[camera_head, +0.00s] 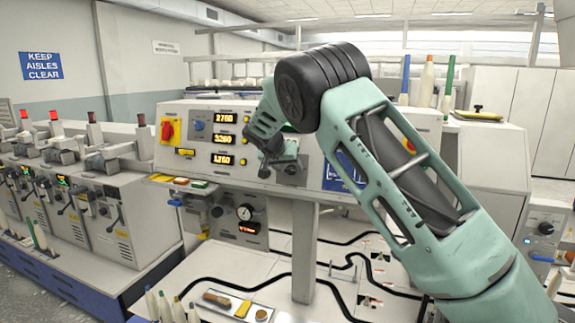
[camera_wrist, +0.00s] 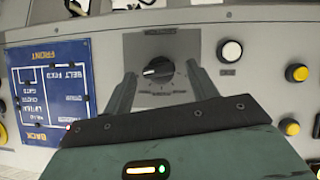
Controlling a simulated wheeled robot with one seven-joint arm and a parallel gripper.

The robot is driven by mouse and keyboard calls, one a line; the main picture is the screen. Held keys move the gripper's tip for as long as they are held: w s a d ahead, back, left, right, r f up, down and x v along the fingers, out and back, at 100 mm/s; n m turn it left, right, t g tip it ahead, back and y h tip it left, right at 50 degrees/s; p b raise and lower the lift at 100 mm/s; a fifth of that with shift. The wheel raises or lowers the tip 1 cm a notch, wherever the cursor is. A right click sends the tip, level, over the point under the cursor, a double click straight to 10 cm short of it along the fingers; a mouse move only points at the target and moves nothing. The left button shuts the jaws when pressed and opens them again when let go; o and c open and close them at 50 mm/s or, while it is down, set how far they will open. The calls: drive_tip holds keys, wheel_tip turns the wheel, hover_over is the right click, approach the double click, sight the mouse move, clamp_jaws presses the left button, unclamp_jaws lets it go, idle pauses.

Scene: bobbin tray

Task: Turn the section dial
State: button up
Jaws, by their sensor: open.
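The section dial (camera_wrist: 158,72) is a dark round knob with a pale pointer line, set on a grey plate on the panel in the wrist view. Marks ring it, too small to read. My gripper (camera_wrist: 163,78) is open, with one finger on each side of the dial. I cannot tell whether the fingers touch it. In the head view my gripper (camera_head: 280,160) is at the control panel (camera_head: 310,150), and it and my arm largely hide the dial.
A blue sign (camera_wrist: 52,92) is beside the dial, upside down in the wrist view. A white button (camera_wrist: 231,50) and yellow buttons (camera_wrist: 297,73) are on the other side. Number displays (camera_head: 224,118) and a red switch on yellow (camera_head: 170,130) are on the panel's left.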

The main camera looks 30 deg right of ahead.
drive_tip(key=c, duration=1)
drive_tip(key=shift+n, duration=0.3)
drive_tip(key=shift+w+a+f+n+g+h+p, duration=0.1)
drive_tip(key=shift+n+g+h+p, duration=0.15)
drive_tip(key=shift+n+g+h, duration=0.15)
drive_tip(key=shift+w+a+n+g+h+p, duration=0.1)
drive_tip(key=shift+n+g+h+p, duration=0.2)
drive_tip(key=shift+n+h, duration=0.15)
drive_tip(key=n+h, duration=0.1)
drive_tip(key=n+g+h, duration=0.1)
drive_tip(key=n, duration=0.1)
drive_tip(key=shift+w+a+f, duration=0.15)
drive_tip(key=shift+f, duration=0.05)
drive_tip(key=n+h, duration=0.1)
drive_tip(key=n, duration=0.1)
drive_tip(key=n+h, duration=0.1)
drive_tip(key=shift+a+f+n+g, duration=0.1)
drive_tip(key=shift+f+n+g, duration=0.2)
drive_tip(key=shift+n+g, duration=0.1)
drive_tip(key=shift+a+f+n+h+b, duration=0.15)
drive_tip(key=shift+n+h+b, duration=0.45)
drive_tip(key=shift+n+h, duration=0.5)
drive_tip(key=shift+n, duration=0.35)
